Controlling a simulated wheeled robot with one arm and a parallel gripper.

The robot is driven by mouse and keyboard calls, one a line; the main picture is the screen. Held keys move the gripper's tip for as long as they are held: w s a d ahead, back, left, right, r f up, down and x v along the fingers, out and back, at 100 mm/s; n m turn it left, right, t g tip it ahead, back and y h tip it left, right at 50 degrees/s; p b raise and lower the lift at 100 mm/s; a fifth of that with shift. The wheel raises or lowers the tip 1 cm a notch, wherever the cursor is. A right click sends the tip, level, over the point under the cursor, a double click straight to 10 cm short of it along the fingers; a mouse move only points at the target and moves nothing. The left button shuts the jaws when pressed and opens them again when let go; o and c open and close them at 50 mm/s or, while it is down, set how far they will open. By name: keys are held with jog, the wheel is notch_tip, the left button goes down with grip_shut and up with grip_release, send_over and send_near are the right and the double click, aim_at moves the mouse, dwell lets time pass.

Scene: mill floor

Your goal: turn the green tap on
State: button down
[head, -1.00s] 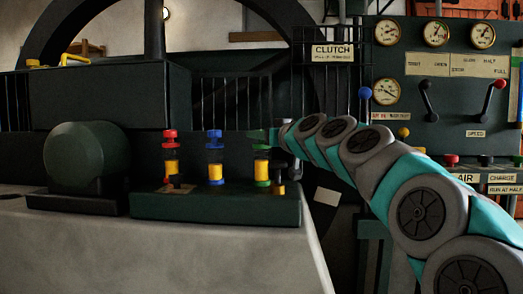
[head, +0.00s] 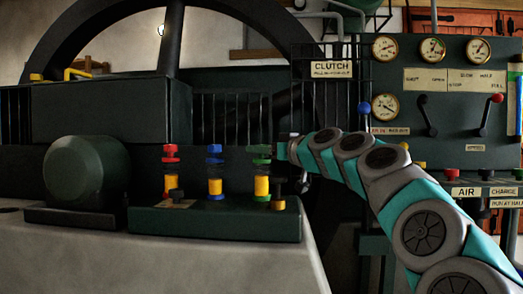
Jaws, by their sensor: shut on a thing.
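The green tap (head: 261,149) is the right one of three taps on a dark green block. It tops an oiler with a yellow body (head: 261,184). My gripper (head: 278,149) comes in level from the right and is shut on the green tap. My wrist hides the tap's right side, and the fingers are too small to see clearly. The red tap (head: 171,149) and the blue tap (head: 214,149) stand to the left, apart from the gripper.
A dark knob (head: 279,192) stands just below my gripper. A rounded green housing (head: 88,175) is at the left. A panel with gauges and levers (head: 440,120) is behind my arm at the right, beside a CLUTCH sign (head: 332,69). The pale plinth top (head: 150,262) is clear.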

jog(key=shift+c, duration=1.9)
grip_release()
jog(key=shift+r, duration=0.1)
jog(key=shift+s+d, duration=0.1)
jog(key=v, duration=0.7)
jog(key=shift+s+d, duration=0.2)
jog(key=shift+s, duration=0.05)
